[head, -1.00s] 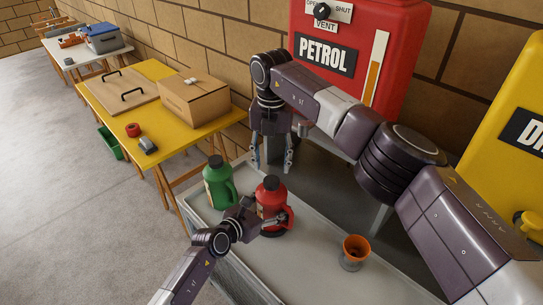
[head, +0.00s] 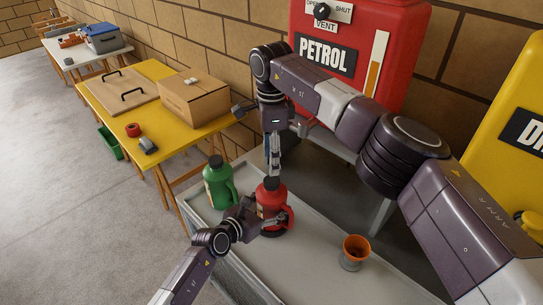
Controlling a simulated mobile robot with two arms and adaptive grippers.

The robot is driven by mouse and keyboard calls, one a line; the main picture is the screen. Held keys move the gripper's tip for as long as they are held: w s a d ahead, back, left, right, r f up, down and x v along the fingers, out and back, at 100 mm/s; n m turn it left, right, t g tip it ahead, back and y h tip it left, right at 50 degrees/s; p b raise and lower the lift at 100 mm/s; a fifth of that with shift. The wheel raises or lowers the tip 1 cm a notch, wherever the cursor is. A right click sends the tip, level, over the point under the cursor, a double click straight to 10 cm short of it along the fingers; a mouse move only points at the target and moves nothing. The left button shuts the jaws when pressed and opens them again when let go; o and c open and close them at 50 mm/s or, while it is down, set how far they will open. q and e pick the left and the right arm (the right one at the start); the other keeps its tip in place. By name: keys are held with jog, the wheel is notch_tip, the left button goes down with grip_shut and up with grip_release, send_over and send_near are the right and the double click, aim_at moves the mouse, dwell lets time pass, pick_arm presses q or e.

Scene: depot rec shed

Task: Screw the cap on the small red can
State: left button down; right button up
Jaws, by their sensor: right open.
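The small red can (head: 266,207) stands upright in the grey tray, with a black cap (head: 271,183) sitting on its neck. I cannot tell how tight the cap is. My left gripper (head: 276,221) is at the can's lower front and handle side and looks shut on it; its fingertips are partly hard to make out. My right gripper (head: 274,172) points down directly above the cap, open, with its fingers nearly in line with the view. I cannot tell whether its fingertips touch the cap.
A green can (head: 216,186) stands just left of the red can. An orange funnel-like cup (head: 355,249) is at the right in the grey tray (head: 300,264). A yellow table (head: 163,71) with a cardboard box (head: 195,100) stands behind left. The red petrol tank (head: 385,50) is behind.

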aim_at(271, 181)
jog(key=shift+r+n, duration=0.1)
jog(key=shift+n, duration=1.1)
jog(key=shift+f, duration=4.05)
jog(key=shift+c, duration=0.6)
